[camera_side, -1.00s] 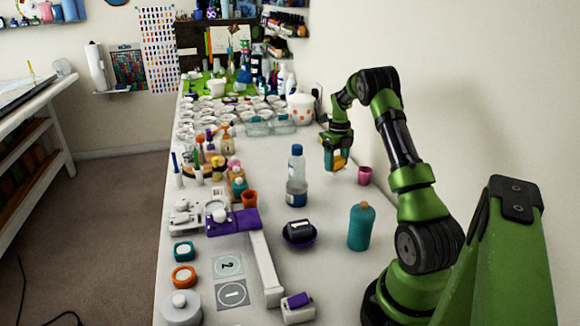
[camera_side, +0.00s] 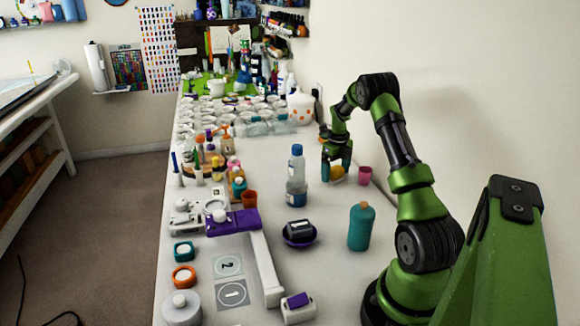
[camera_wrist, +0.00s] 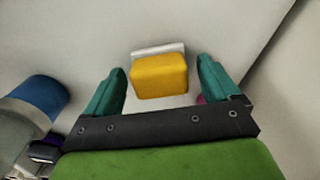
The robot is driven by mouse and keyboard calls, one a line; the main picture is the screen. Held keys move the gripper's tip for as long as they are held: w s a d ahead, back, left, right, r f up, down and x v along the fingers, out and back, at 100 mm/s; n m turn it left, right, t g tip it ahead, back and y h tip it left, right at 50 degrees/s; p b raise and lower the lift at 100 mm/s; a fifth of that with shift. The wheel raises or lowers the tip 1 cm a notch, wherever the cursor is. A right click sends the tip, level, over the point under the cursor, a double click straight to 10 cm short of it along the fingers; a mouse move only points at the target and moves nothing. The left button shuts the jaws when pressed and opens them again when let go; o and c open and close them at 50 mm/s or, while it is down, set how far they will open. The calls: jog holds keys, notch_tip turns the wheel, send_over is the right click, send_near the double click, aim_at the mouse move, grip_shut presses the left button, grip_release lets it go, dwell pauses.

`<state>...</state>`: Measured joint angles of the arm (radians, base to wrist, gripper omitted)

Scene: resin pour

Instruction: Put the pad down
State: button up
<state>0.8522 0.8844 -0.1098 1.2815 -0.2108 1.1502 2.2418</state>
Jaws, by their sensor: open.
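The pad is a yellow block with a pale strip along its far edge. In the wrist view the pad (camera_wrist: 160,76) sits between my gripper's two teal fingers, with a gap on each side. In the side view the pad (camera_side: 337,173) is low at the table surface, partly hidden by a finger. My gripper (camera_side: 337,172) is open around the pad, fingers pointing down. The fingers also show in the wrist view (camera_wrist: 160,85).
A clear bottle with a blue cap (camera_side: 297,178) stands left of my gripper. A pink cup (camera_side: 365,175) stands close on the right. A teal bottle (camera_side: 361,227) and a dark purple bowl (camera_side: 299,236) are nearer the camera.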

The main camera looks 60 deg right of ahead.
aim_at(336, 168)
notch_tip(336, 168, up, 12)
jog(key=w+a+r+n+t, duration=0.1)
jog(key=a+r+n, duration=0.3)
jog(key=a+n, duration=0.3)
jog(key=w+a+r+n+t, duration=0.2)
jog(key=a+r+n, duration=0.2)
jog(key=a, duration=0.5)
jog(key=w+a+r+n+t, duration=0.1)
jog(key=a+r+n, duration=0.45)
jog(key=a, duration=0.35)
jog(key=s+a+f+n+t+y, duration=0.1)
jog(key=s+a+n, duration=0.5)
jog(key=a+n, duration=0.4)
jog(key=s+a+f+n+t+y, duration=0.1)
jog(key=s+a+n+t, duration=0.1)
jog(key=s+a+n, duration=0.4)
jog(key=a+n, duration=0.4)
jog(key=shift+s+a+f, duration=0.15)
jog(key=shift+s+a, duration=0.05)
jog(key=shift+s, duration=0.15)
